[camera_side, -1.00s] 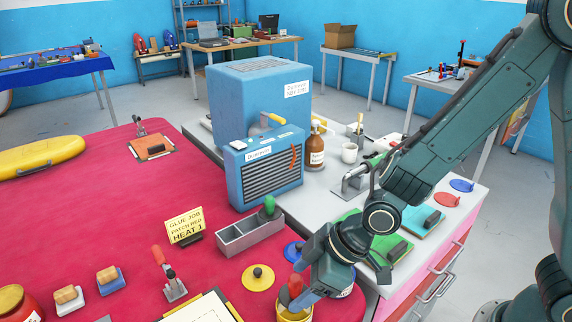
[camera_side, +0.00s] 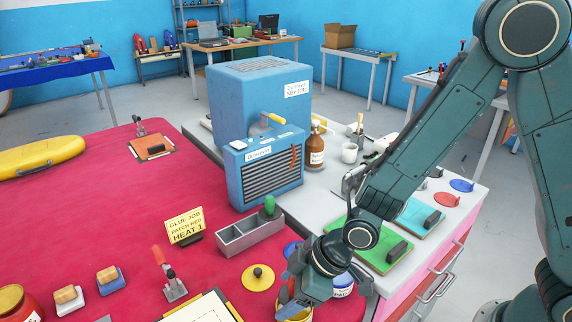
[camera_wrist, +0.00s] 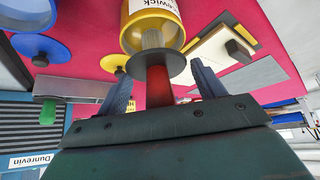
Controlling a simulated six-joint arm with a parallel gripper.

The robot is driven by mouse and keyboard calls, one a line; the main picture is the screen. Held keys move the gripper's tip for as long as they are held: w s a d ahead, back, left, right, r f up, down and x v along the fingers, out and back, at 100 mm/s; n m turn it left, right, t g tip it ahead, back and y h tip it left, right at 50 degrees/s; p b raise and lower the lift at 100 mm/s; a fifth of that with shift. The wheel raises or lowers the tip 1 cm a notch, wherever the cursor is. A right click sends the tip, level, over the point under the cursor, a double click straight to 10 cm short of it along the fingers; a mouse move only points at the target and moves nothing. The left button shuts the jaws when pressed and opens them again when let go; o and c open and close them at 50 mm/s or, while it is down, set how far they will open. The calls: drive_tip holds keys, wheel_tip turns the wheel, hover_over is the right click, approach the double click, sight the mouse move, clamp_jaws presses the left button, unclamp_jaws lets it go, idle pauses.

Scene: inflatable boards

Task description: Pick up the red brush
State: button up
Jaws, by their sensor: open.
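The red brush (camera_wrist: 158,88) shows in the wrist view with its red handle between my two fingers. A dark disc (camera_wrist: 150,68) sits around it, and its pale bristle end points into the mouth of a yellow pot (camera_wrist: 131,37) with a white label. My gripper (camera_wrist: 161,88) is open, one finger on each side of the handle, with gaps showing.
A yellow disc with a black knob (camera_side: 258,278) lies to the left. A grey divided tray (camera_side: 250,236) and a yellow sign (camera_side: 185,225) stand behind on the red mat.

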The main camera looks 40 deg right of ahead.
drive_tip(key=c, duration=0.8)
drive_tip(key=shift+r, duration=0.1)
wheel_tip(320, 180, up, 20)
idle(0.7)
idle(0.5)
